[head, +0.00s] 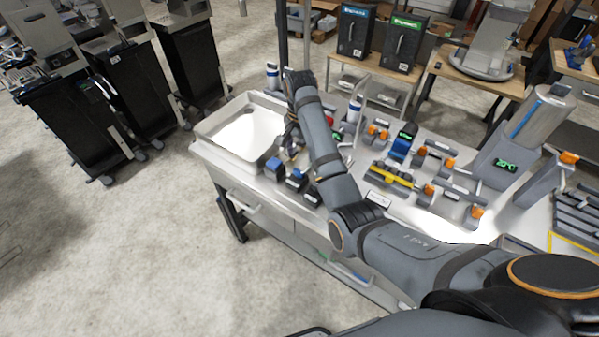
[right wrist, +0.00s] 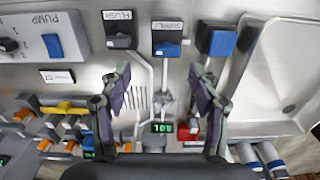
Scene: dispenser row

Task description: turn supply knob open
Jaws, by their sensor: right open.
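The supply knob (right wrist: 167,49) is a black block with a blue handle, under a label reading SUPPLY in the right wrist view. In the head view it appears to be the middle (head: 297,178) of three small dark blocks at the table's front edge. My right gripper (right wrist: 160,76) is open and empty. Its two fingers are spread to either side, short of the knob and apart from it. In the head view my right gripper (head: 291,138) is partly hidden by my arm. My left gripper is not in view.
The flush knob (right wrist: 119,38) stands left of the supply knob, and another blue-topped block (right wrist: 215,38) stands right. A pump panel (right wrist: 40,40) lies far left. A metal tray (head: 205,130) borders the blocks. A green display (right wrist: 161,127) and a red part (right wrist: 190,130) sit nearby.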

